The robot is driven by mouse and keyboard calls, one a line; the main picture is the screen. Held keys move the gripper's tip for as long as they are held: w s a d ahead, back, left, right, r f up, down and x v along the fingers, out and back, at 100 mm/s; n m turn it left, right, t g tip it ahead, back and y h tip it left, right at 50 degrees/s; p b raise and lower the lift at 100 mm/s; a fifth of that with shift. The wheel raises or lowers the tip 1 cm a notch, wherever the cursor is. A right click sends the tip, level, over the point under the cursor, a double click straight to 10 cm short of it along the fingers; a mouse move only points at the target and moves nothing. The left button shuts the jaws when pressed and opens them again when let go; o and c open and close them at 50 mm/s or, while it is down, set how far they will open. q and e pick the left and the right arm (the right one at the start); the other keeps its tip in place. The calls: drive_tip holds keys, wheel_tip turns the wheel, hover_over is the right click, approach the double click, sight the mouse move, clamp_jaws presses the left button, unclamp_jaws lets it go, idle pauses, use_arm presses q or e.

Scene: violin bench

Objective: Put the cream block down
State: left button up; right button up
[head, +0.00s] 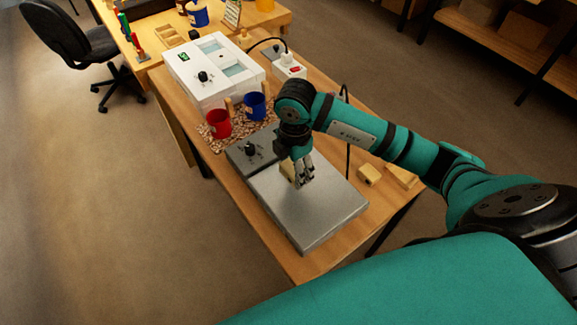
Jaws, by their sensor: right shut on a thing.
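My right gripper (304,182) points down over a flat grey metal plate (315,215) on the wooden bench. It is shut on the cream block (287,171), which shows only in part beside and behind the fingers. I cannot tell whether the block touches the plate or is just above it. My left gripper does not show in the head view.
Left of the plate is a dark panel with a black knob (250,149). A red mug (219,124) and a blue mug (255,106) stand on a speckled mat near a white box (212,72). Wooden blocks (369,175) lie to the right.

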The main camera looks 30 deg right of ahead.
sight(288, 172)
drive_tip(key=shift+w+a+f, duration=0.1)
drive_tip(key=shift+w+a, duration=0.2)
drive_tip(key=shift+w, duration=0.6)
wheel_tip(288, 172, down, 3)
drive_tip(key=shift+r+p, duration=0.1)
drive_tip(key=shift+p, duration=0.55)
drive_tip(key=shift+f, duration=0.35)
drive_tip(key=shift+f, duration=0.2)
drive_tip(key=o, duration=1.1)
drive_tip(key=shift+c, duration=0.2)
drive_tip(key=shift+r, duration=0.1)
